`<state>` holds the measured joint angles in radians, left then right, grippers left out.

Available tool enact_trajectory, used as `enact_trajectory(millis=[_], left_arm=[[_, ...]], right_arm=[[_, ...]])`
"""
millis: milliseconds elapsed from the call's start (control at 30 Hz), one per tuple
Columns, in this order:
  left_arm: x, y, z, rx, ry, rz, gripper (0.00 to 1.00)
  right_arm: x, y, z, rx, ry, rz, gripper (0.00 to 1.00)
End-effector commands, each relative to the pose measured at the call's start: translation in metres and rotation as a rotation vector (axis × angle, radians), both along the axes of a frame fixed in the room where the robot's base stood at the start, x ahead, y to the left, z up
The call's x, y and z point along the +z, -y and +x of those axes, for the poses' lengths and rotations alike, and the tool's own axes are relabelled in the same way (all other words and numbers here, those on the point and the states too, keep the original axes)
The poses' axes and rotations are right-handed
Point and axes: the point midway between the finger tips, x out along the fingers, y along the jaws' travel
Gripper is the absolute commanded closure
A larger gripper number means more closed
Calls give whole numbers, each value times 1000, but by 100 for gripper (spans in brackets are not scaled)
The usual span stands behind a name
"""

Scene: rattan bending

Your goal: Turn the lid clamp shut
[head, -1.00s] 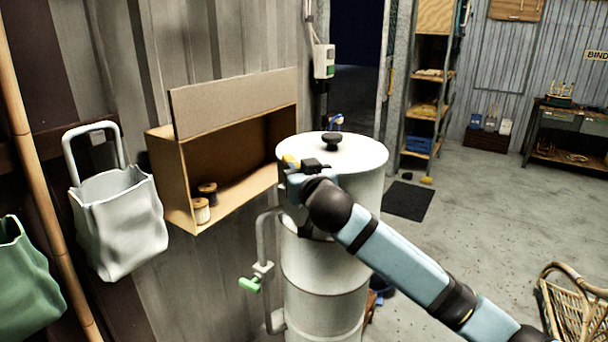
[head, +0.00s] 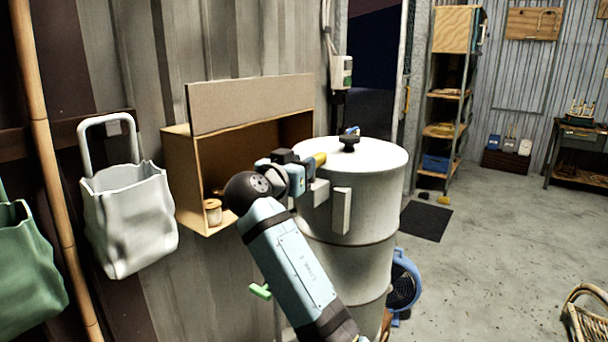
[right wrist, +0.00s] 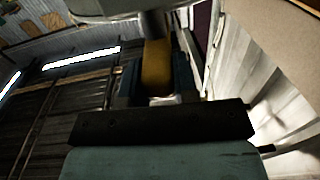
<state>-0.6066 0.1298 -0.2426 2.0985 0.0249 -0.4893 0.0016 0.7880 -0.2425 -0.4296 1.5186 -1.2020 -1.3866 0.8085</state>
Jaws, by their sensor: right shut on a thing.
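The pale drum (head: 365,240) stands upright at the centre of the head view, with a flat lid (head: 385,153) and a dark knob (head: 349,144). My right gripper (head: 308,163) is at the lid's left rim, shut on the yellow grip of the lid clamp (head: 319,158). In the right wrist view the yellow grip (right wrist: 156,66) lies between the fingers. The gripper hides most of the clamp, so its seating cannot be told. A small blue part (head: 353,130) shows behind the knob. My left gripper is out of view.
An open cardboard box (head: 250,105) on the wall is close behind my right arm, with a spool (head: 213,211) in it. A green-handled valve (head: 261,291) is below. A blue fan (head: 402,284) stands right of the drum.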

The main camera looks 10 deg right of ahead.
Motion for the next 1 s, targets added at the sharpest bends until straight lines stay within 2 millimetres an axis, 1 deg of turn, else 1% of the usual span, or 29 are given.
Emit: enact_trajectory(millis=[300, 733, 767, 800, 867, 1000], left_arm=[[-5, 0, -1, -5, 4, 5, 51], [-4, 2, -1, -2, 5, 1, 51], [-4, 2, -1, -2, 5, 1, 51], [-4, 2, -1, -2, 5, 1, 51], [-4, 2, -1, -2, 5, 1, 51], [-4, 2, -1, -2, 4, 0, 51]], right_arm=[[1, -2, 3, -83, 2, -2, 96], [2, -1, 3, -91, 4, -2, 96], [3, -1, 3, -91, 4, -2, 70], [3, -1, 3, -91, 4, -2, 61], [2, -2, 3, -90, 4, -2, 47], [2, -2, 3, -90, 3, -1, 47]])
